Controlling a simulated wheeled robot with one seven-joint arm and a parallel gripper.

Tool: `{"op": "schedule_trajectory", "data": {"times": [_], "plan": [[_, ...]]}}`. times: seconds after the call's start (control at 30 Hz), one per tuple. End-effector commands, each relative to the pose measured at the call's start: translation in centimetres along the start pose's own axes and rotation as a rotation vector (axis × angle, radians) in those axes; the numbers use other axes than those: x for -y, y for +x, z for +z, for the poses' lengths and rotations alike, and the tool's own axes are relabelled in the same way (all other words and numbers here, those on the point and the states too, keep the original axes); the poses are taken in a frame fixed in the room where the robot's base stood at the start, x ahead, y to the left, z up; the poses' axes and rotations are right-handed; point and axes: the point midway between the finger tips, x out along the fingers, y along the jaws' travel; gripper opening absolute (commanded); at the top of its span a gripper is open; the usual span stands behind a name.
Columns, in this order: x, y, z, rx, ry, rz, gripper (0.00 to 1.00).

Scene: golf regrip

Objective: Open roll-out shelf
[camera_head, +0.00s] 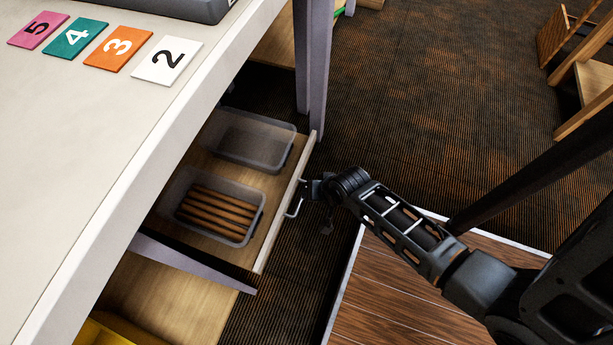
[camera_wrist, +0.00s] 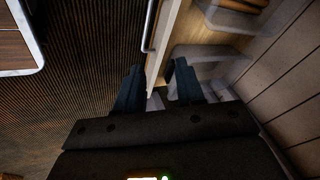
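The roll-out shelf (camera_head: 205,160) is a light wooden drawer, standing pulled out from under the white-topped bench. Its front panel (camera_head: 284,205) carries a metal bar handle (camera_head: 296,197), also visible in the wrist view (camera_wrist: 149,26). My gripper (camera_head: 312,189) is at the outer side of the front panel, close to the handle. In the wrist view, my gripper's two dark fingers (camera_wrist: 158,74) are spread, with the panel's edge (camera_wrist: 160,62) showing between them. Contact with the handle or panel cannot be made out.
The shelf holds one clear tray with several brown rods (camera_head: 216,212) and another clear tray (camera_head: 254,140). Numbered cards (camera_head: 167,60) lie on the bench top (camera_head: 100,130). A bench leg (camera_head: 318,65) stands beyond the shelf. A wood-topped platform (camera_head: 400,295) is at lower right. Dark carpet (camera_head: 430,110) lies open beyond.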

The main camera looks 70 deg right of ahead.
Motion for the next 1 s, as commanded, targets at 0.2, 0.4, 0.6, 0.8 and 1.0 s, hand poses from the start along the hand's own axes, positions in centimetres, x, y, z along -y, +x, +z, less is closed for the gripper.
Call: {"op": "schedule_trajectory", "data": {"times": [0.2,0.4,0.6,0.8,1.0], "plan": [[-2.5,10.2,-3.0,0.141,0.273,0.122,0.38],[-3.5,12.8,-4.6,0.211,0.393,0.177,0.38],[-3.8,14.5,-4.4,0.224,0.414,0.187,0.38],[-4.3,17.6,-3.6,0.223,0.412,0.186,0.38],[-4.5,19.8,-3.0,0.223,0.411,0.186,0.38]]}}
